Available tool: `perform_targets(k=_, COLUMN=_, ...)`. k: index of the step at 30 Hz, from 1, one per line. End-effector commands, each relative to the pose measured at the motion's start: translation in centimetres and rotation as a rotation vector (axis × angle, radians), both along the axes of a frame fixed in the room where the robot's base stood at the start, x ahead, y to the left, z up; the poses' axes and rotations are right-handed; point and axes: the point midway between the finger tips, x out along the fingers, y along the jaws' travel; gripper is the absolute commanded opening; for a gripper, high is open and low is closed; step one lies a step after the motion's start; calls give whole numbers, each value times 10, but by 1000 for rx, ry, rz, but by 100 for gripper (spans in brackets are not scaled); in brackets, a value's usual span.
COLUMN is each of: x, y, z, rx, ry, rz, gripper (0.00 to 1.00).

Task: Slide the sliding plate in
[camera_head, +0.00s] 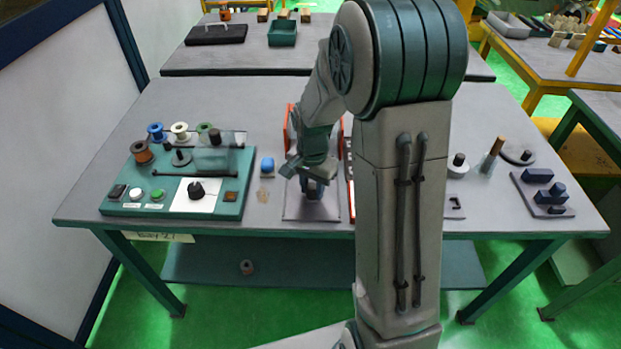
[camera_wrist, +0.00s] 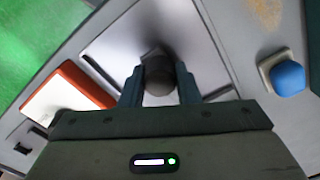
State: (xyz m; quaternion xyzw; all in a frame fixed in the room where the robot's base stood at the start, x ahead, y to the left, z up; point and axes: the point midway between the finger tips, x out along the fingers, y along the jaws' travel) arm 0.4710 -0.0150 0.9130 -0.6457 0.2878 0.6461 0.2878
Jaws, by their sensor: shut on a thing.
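The sliding plate (camera_head: 300,206) is a flat light-grey plate on the table, below my gripper. In the wrist view the plate (camera_wrist: 205,60) spreads out around and beyond the fingers. A dark round knob (camera_wrist: 159,76) stands on it. My gripper (camera_wrist: 160,88) is shut on this knob, one finger on each side. In the head view my gripper (camera_head: 314,187) is low over the plate, and my wrist partly hides the knob. Orange-red side pieces stand beside and behind my wrist; my arm hides much of that area.
A green winding panel (camera_head: 120,205) with spools and knobs stands at the left. A blue-capped block (camera_head: 267,165) sits between it and the plate; it also shows in the wrist view (camera_wrist: 287,78). A dark tray of blue blocks (camera_head: 545,195) lies at the right.

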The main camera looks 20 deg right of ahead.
Motion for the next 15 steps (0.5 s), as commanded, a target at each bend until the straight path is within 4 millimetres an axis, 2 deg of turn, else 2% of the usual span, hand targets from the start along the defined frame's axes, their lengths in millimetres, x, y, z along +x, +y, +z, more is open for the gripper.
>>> perform_targets(k=15, x=26, y=-7, z=1, rx=1, ry=-3, rz=2, gripper=16)
